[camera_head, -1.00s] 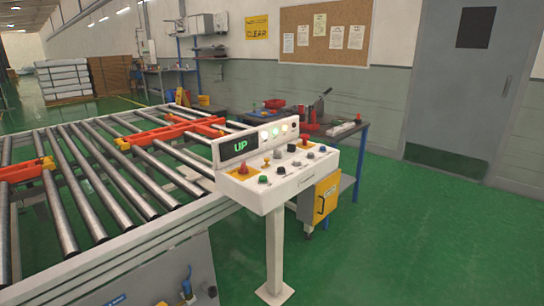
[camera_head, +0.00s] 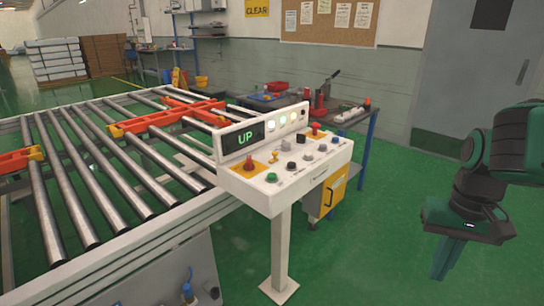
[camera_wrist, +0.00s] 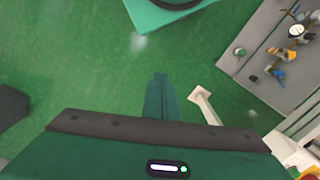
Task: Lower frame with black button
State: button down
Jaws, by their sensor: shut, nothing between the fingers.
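The white control panel (camera_head: 245,192) stands on a post at the centre of the head view. Its display (camera_head: 243,139) reads "UP" in green. The orange-red frame (camera_head: 165,119) lies among the conveyor rollers behind and left of the panel. My gripper (camera_head: 443,262) is at the right, well apart from the panel, fingers down, shut and empty. It also shows in the wrist view (camera_wrist: 159,92), above the green floor.
The roller conveyor (camera_head: 120,240) fills the left. Behind the panel is a workbench (camera_head: 352,122) with tools, and a yellow cabinet (camera_head: 327,196) below. A grey door (camera_head: 455,80) is at the back right. Green floor (camera_head: 370,250) between panel and gripper is clear.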

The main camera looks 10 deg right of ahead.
jog(key=w+a+r+n+t, duration=0.1)
jog(key=w+r+n+t, duration=0.2)
jog(key=w, duration=0.8)
jog(key=w+a+r+n+t, duration=0.15)
jog(key=w+r+n, duration=0.25)
jog(key=w, duration=0.8)
jog(key=w+a+r+n+t+y, duration=0.1)
jog(key=w+a+r+n, duration=0.1)
jog(key=w, duration=0.4)
jog(key=w+a+r+n+y, duration=0.1)
jog(key=w+a+r+n, duration=0.1)
jog(key=w+a, duration=0.3)
jog(key=w+a+r+n+t+y, duration=0.1)
jog(key=w+a+r+n, duration=0.1)
jog(key=w, duration=0.6)
jog(key=shift+w+a+n+t+y, duration=0.2)
jog(key=shift+a+n+t+y, duration=0.25)
jog(key=shift+a, duration=0.65)
